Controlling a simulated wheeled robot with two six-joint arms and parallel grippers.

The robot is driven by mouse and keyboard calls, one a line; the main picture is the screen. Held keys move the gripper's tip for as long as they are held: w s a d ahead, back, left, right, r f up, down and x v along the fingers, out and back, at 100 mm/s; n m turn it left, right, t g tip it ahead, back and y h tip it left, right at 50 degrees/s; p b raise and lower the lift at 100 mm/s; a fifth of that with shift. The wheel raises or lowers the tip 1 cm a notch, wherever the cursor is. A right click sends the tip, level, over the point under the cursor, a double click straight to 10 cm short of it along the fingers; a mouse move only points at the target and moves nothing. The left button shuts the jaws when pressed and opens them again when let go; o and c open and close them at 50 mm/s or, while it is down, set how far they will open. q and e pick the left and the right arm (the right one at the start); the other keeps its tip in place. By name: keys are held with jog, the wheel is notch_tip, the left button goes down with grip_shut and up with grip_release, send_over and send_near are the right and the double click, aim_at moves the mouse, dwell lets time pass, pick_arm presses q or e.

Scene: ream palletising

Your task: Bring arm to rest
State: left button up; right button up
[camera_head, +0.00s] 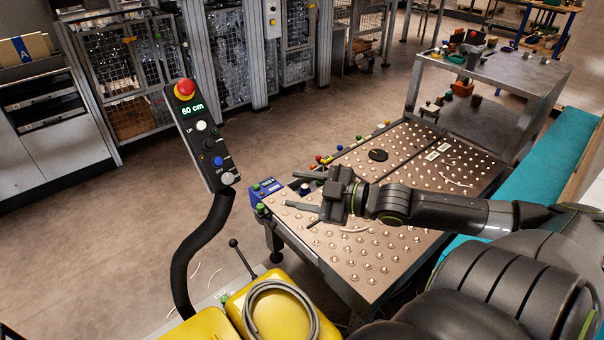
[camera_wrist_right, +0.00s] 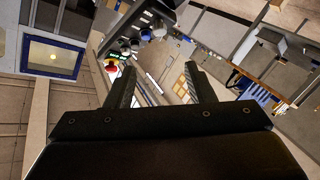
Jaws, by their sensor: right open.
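My right arm reaches in from the right in the head view. My right gripper (camera_head: 292,189) is over the near left part of the table with metal ball studs (camera_head: 370,262). Its two fingers are spread apart and point left, with nothing between them. The right wrist view also shows the open, empty fingers of this gripper (camera_wrist_right: 159,76), with the room behind them. My left gripper is in neither view.
A control pendant (camera_head: 205,135) with a red button and a "60 cm" display stands left of the table. Yellow cases (camera_head: 268,310) with a coiled cable lie in front. A grey bench (camera_head: 490,68) stands behind. Wire cages (camera_head: 125,75) line the back left. Floor between is clear.

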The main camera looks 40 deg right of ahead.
dwell(0.4)
jog(key=d+f+m+h, duration=0.35)
jog(key=d+f, duration=0.25)
jog(key=f, duration=0.3)
jog(key=s+d+f+m+g+h, duration=0.1)
jog(key=s+f+m+g+h, duration=0.35)
jog(key=f, duration=0.85)
jog(key=s+d+f+m+g+h, duration=0.15)
jog(key=s+f, duration=0.55)
jog(key=f, duration=0.7)
jog(key=s+a+f+m+g+y+p, duration=0.1)
jog(key=s+a+f+m+g+y, duration=0.15)
jog(key=s+a+f+g, duration=0.95)
pick_arm(q)
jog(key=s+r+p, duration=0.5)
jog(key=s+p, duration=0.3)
jog(key=p, duration=0.5)
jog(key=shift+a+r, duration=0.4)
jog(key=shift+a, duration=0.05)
pick_arm(e)
jog(key=s+a+r+t, duration=0.2)
jog(key=s+a+t, duration=0.1)
jog(key=s, duration=0.9)
jog(key=shift+s+t+h, duration=0.25)
jog(key=shift+t+h, duration=0.05)
jog(key=shift+t, duration=0.4)
